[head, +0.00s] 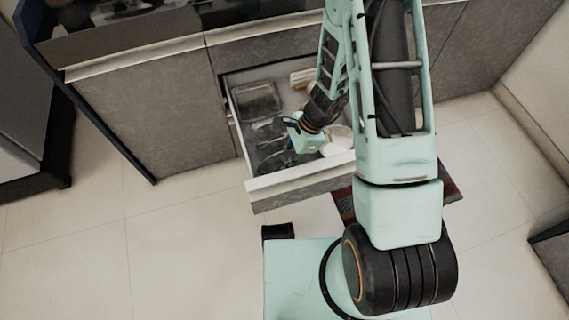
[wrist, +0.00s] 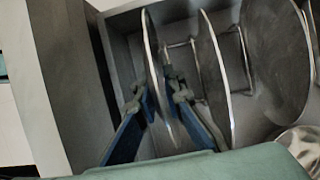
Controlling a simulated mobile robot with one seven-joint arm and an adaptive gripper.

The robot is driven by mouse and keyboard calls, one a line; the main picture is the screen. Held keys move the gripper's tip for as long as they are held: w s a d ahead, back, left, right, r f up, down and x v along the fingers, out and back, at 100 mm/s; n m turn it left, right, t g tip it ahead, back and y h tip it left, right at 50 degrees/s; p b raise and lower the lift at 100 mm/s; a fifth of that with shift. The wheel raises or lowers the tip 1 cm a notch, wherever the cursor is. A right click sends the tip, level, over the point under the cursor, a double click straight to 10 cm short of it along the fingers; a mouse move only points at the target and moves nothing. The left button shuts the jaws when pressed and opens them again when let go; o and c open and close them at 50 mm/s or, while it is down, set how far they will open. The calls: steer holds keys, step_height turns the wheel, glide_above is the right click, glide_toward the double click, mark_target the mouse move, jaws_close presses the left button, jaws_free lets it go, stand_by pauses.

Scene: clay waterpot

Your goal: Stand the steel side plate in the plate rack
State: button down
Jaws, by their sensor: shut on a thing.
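My gripper (wrist: 161,93) is shut on a grey steel plate (wrist: 153,55), taken to be the side plate. It stands nearly upright, seen almost edge-on, between the two blue fingers in the wrist view. Wire bars of the plate rack (wrist: 181,44) show just right of it. I cannot tell whether the held plate sits in a slot or touches the drawer floor. In the head view my gripper (head: 306,137) is down inside the open drawer (head: 300,185), and the plate is not clearly visible there.
A second grey plate (wrist: 213,70) stands close to the right, with a larger round plate (wrist: 275,60) beyond it. A shiny round dish (wrist: 302,146) is at lower right. The drawer wall (wrist: 118,75) is close on the left. A clear container (head: 257,101) lies at the drawer's back left.

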steer(key=c, duration=2.5)
jaws_free()
steer(key=shift+f, duration=0.15)
steer(key=o, duration=0.5)
steer(key=shift+c, duration=0.2)
steer(key=p+v, duration=0.4)
steer(key=v, duration=0.8)
steer(key=shift+r, duration=0.25)
